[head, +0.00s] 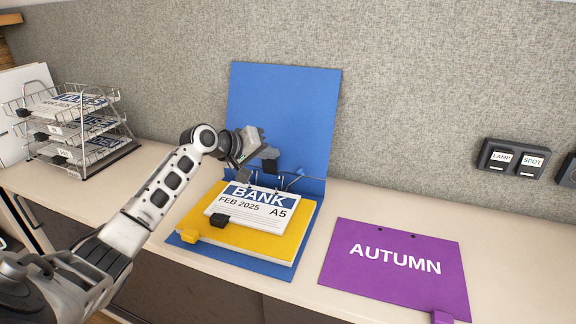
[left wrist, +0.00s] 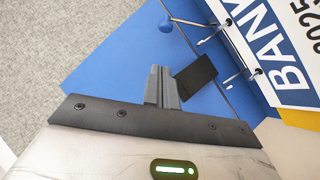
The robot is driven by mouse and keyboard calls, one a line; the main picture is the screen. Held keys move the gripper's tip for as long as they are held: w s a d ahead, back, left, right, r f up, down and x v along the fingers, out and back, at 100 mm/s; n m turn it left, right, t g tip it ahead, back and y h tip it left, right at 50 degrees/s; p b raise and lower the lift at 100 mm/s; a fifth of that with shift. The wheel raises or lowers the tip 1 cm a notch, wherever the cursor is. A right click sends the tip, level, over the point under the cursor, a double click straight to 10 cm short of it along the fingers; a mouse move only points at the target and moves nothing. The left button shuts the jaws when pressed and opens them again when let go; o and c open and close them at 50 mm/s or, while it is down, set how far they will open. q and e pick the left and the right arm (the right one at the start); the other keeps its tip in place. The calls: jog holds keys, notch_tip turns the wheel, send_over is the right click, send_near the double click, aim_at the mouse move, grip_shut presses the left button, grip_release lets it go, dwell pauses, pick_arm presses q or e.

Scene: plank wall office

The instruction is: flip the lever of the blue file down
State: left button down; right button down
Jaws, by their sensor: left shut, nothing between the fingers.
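The blue file (head: 281,112) stands open on the desk, its cover upright against the partition and its lower half flat under papers. In the left wrist view the file (left wrist: 112,62) shows with its metal rings (left wrist: 212,36) and the lever's blue knob (left wrist: 165,23) at the top. In the head view the lever (head: 296,179) is a thin wire at the right of the rings, hard to make out. My left gripper (head: 271,153) is shut and empty, above the rings and left of the lever, apart from the knob. Its fingers (left wrist: 163,88) point into the file. My right gripper is not in view.
Yellow sheets (head: 198,236) and a white BANK stack (head: 262,216) lie in the file. A purple AUTUMN sheet (head: 395,268) lies to the right. A wire tray rack (head: 75,125) stands at left. Switches (head: 514,159) are on the partition. The desk's back right is clear.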

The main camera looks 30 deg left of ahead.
pick_arm(q)
jog(key=w+d+f, duration=0.1)
jog(key=f, duration=0.1)
jog(key=w+d+f, duration=0.2)
jog(key=shift+w+d+f, duration=0.1)
jog(key=shift+w+d, duration=0.05)
jog(key=shift+w, duration=0.1)
